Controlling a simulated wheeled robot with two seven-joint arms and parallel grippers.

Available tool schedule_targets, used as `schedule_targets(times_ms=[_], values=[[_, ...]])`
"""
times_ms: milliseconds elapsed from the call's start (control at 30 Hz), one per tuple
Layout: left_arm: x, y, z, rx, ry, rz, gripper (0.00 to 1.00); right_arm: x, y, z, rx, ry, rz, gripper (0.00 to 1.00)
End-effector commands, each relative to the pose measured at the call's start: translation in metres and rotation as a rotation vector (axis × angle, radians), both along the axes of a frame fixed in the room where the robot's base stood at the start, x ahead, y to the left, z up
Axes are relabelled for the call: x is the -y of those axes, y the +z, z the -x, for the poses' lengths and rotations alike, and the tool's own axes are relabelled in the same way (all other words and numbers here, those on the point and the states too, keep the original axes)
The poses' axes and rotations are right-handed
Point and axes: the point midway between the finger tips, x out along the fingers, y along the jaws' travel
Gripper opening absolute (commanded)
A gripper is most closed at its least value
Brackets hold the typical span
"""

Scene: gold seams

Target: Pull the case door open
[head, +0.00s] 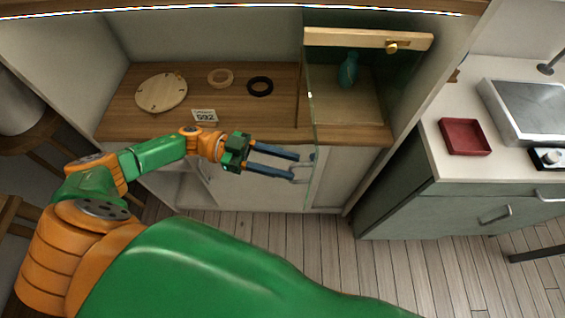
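The glass case stands at the right of the wooden counter, with a teal vase (348,70) inside. Its top has a pale wooden rail (350,38) with a gold knob (391,47). A clear glass door (311,120) shows mostly as a thin pale-green edge running down past the counter front. A pale handle (304,168) shows low by this edge. My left gripper (296,167) is open, its two blue fingers apart and their tips at the handle. I cannot tell whether they touch it. My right gripper is not in view.
On the counter (230,112) lie a round wooden board (161,92), a light ring (220,78), a black ring (260,86) and a "592" card (204,115). A red tray (465,137) sits on the right cabinet. The plank floor (400,270) in front is clear.

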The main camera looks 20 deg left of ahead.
Motion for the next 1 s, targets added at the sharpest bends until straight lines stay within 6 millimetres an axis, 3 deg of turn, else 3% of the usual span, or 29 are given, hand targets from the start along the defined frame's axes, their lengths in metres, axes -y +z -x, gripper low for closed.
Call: schedule_targets(times_ms=[267, 633, 1000], values=[[-0.001, -0.002, 0.001, -0.002, -0.003, -0.001, 0.41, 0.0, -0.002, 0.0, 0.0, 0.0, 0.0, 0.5], [-0.066, -0.006, 0.007, -0.003, 0.0, -0.003, 0.41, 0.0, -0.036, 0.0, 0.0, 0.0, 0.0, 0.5], [-0.071, -0.001, 0.008, -0.003, -0.003, 0.0, 0.41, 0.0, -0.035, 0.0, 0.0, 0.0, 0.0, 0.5]])
